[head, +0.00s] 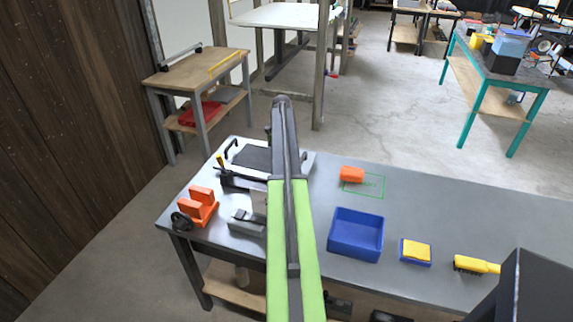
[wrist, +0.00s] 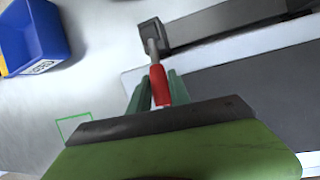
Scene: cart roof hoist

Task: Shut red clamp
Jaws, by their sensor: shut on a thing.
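The red clamp shows in the wrist view as a red grip (wrist: 159,84) on a grey metal lever that leads up to a dark square block. My gripper (wrist: 158,92) has its green fingers on either side of the red grip and is shut on it. In the head view my arm covers the clamp and my gripper.
On the grey bench (head: 450,205) are a blue bin (head: 356,234), an orange block (head: 351,174) by a green outline, an orange holder (head: 199,207), a yellow sponge (head: 416,250) and a yellow brush (head: 477,265). A dark plate (wrist: 255,85) lies right of the clamp.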

